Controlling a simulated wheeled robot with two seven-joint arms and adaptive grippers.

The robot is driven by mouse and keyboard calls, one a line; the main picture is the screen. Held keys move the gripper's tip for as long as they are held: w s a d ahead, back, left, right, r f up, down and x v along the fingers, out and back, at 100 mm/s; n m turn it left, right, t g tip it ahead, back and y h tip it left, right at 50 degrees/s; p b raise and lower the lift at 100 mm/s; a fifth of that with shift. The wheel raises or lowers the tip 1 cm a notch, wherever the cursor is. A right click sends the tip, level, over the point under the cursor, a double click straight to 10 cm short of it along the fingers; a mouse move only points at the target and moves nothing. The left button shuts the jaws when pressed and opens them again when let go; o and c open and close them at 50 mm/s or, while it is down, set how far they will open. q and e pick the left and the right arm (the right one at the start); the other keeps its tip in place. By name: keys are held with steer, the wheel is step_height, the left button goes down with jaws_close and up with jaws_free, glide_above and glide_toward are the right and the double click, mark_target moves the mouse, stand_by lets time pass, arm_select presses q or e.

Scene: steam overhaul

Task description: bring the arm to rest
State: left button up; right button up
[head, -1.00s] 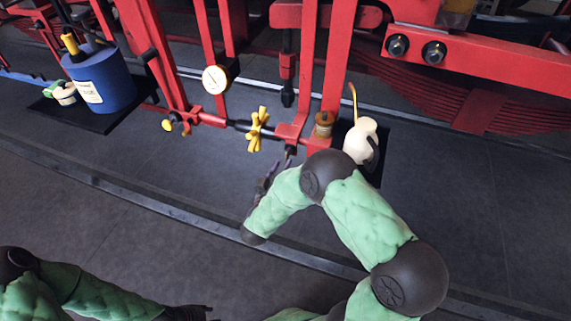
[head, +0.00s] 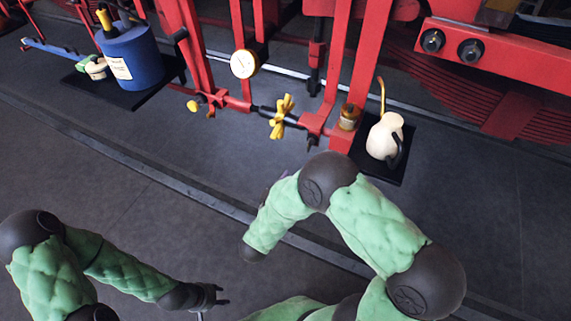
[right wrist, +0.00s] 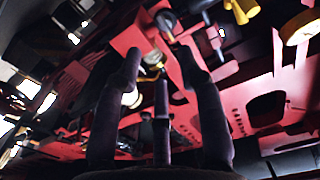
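My right arm reaches in from the lower right in the head view, bent at the elbow. Its gripper is almost wholly hidden behind the green forearm there. In the right wrist view the dark fingers of my right gripper (right wrist: 158,52) stand apart with nothing held between them; red framework shows behind them. My left arm comes in from the left, low over the floor. Its gripper (head: 220,295) is small and dark at the bottom of the head view, clear of other things; its finger gap is too small to judge.
Red framework carries a gauge (head: 244,63) and a yellow wing-shaped handle (head: 282,117). A cream oil can (head: 384,135) stands on a black mat (head: 396,170) beyond my right arm. A blue container (head: 132,58) stands at upper left. The grey floor between the arms is clear.

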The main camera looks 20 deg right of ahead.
steer(key=w+a+f+n+g+y+p, duration=0.1)
steer(key=a+f+n+g+y+p, duration=0.35)
steer(key=f+y, duration=1)
steer(key=s+a+f+n+g+y+b, duration=0.1)
steer(key=s+a+f+g, duration=0.2)
steer(key=s, duration=0.5)
steer(key=s+a+f+n+g+y+b, duration=0.1)
steer(key=s+a+f+g, duration=0.3)
steer(key=s, duration=0.5)
step_height(320, 180, down, 2)
steer(key=shift+a+n+y, duration=0.55)
steer(key=shift+a, duration=0.3)
